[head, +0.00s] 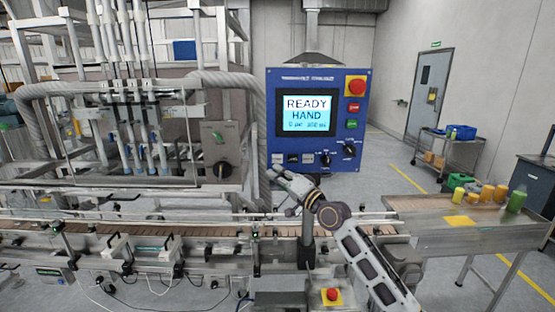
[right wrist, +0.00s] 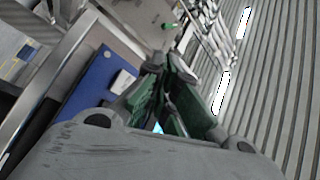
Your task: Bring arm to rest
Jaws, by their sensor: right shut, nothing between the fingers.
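My right arm (head: 365,262) comes in from the bottom right of the head view and reaches up and left. My right gripper (head: 284,184) is at its end, just below the lower left corner of the blue control panel (head: 273,128). In the right wrist view the gripper's dark green finger pads (right wrist: 166,82) are close together and hold nothing. The blue panel (right wrist: 86,88) shows to their left there. The panel's screen (head: 306,115) reads "READY HAND". I cannot tell whether the gripper touches anything. My left gripper is not in view.
A conveyor (head: 150,229) with rails runs below the gripper. A red stop button (head: 331,295) sits low in front. A table (head: 420,208) with bottles is at right.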

